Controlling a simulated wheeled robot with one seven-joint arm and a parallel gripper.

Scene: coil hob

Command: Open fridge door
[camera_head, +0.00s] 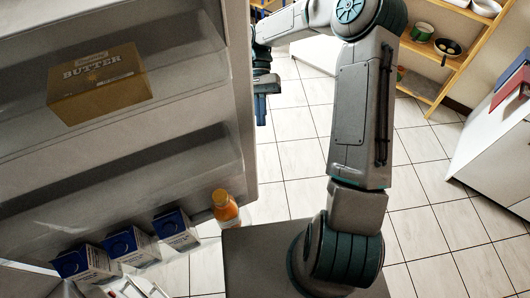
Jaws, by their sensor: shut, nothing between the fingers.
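The fridge door (246,120) stands open at the left, with its inner side and clear racks facing me. Its edge runs down the picture just left of my arm. My gripper (261,108) is beside the upper part of this edge, pointing down, partly behind the door. Its fingers are shut with nothing between them. I cannot tell whether it touches the door. The door's outer face and handle are hidden.
A butter box (99,82) sits in an upper door rack. Several blue-and-white cartons (129,245) and an orange bottle (225,208) stand lower. A wooden shelf (455,62) with bowls is at the back right, a white cabinet (495,150) at the right. Tiled floor (430,215) lies clear between.

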